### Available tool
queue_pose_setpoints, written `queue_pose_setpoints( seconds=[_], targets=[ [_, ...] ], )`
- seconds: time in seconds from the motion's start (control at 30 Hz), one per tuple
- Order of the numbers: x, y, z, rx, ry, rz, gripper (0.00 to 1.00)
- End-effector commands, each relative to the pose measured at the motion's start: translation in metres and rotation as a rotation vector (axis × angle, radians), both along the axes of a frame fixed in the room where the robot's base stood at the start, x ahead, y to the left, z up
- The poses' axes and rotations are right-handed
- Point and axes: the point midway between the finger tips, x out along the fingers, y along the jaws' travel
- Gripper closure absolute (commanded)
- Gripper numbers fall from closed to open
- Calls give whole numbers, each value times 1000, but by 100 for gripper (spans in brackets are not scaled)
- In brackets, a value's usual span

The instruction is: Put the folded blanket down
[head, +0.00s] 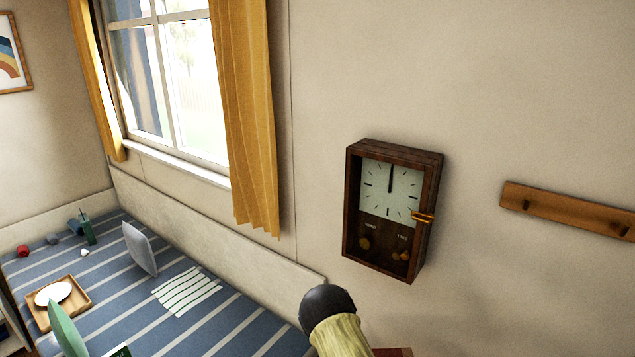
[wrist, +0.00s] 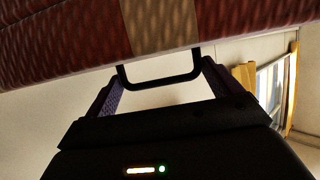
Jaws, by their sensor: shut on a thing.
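The folded blanket (wrist: 70,40) fills the top of the wrist view. It is dark red and patterned, with a tan band across it. A black U-shaped handle (wrist: 160,85) hangs from its near edge. My gripper (wrist: 162,70) has a finger at each side of this handle and is shut on it, holding the blanket. What lies beneath the blanket is not visible. In the head view my gripper is not seen, and only a small reddish-brown edge shows at the bottom, too little to identify.
A bed with a blue striped cover (head: 225,315) lies at lower left, bearing a wooden tray (head: 80,302), a grey cushion (head: 139,248) and small items. A wall clock (head: 392,210) and a peg rail (head: 570,212) are on the wall. A window (head: 165,80) has yellow curtains (head: 248,120).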

Motion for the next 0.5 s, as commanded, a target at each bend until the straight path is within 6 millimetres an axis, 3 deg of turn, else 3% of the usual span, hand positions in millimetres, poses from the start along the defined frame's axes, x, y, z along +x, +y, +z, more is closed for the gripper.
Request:
queue_pose_setpoints(
  seconds=[0.2, 0.5],
  targets=[
    [-25, -1, -29, 0, 0, -4, 74],
    [-29, 0, -32, 0, -4, -4, 74]
  ],
)
